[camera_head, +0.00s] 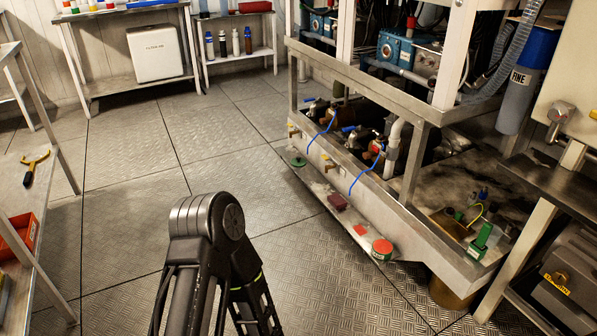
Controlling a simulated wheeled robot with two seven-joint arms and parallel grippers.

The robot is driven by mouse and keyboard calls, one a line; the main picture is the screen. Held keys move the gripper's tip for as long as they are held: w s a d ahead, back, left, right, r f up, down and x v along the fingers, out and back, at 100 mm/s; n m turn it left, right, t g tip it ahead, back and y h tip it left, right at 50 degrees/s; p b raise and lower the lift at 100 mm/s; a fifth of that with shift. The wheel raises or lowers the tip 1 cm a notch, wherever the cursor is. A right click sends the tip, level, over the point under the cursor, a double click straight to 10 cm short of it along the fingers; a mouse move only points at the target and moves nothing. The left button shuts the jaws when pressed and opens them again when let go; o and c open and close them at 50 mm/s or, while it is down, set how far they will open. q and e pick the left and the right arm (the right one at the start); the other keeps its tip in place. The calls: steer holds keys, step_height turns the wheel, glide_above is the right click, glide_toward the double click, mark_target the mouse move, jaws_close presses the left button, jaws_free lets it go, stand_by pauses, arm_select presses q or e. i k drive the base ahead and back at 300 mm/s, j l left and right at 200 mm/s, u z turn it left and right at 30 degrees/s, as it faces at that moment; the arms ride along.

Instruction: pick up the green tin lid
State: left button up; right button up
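A small green round piece that looks like the tin lid (298,161) lies on the far end of the narrow pale ledge (318,185) along the front of the machine frame. It is small in view, so its exact shape is hard to tell. One of my dark arm links rises from the bottom edge, left of the middle, and bends back down. It is well short of the ledge and apart from the green piece. Neither gripper's fingers show.
A bench (30,190) stands at left. The plate floor (130,215) between is clear.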

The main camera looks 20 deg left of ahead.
mark_target(298, 162)
steer(key=z, duration=0.3)
steer(key=i+j+z, duration=0.2)
steer(key=j, duration=0.15)
steer(key=i+j+z, duration=0.15)
steer(key=j, duration=0.2)
steer(key=i+j+z, duration=0.2)
steer(key=j, duration=0.2)
steer(key=j+z, duration=0.15)
steer(key=j, duration=0.2)
steer(key=i+j, duration=0.15)
steer(key=j, duration=0.35)
steer(key=i+j, duration=0.1)
steer(key=j, duration=0.4)
steer(key=i+j+z, duration=0.1)
steer(key=j, duration=0.4)
steer(key=i+j, duration=0.15)
steer(key=j, duration=0.4)
steer(key=i+j, duration=0.1)
steer(key=j, duration=0.4)
steer(key=i+j, duration=0.1)
steer(key=j, duration=0.4)
steer(key=i+z, duration=0.05)
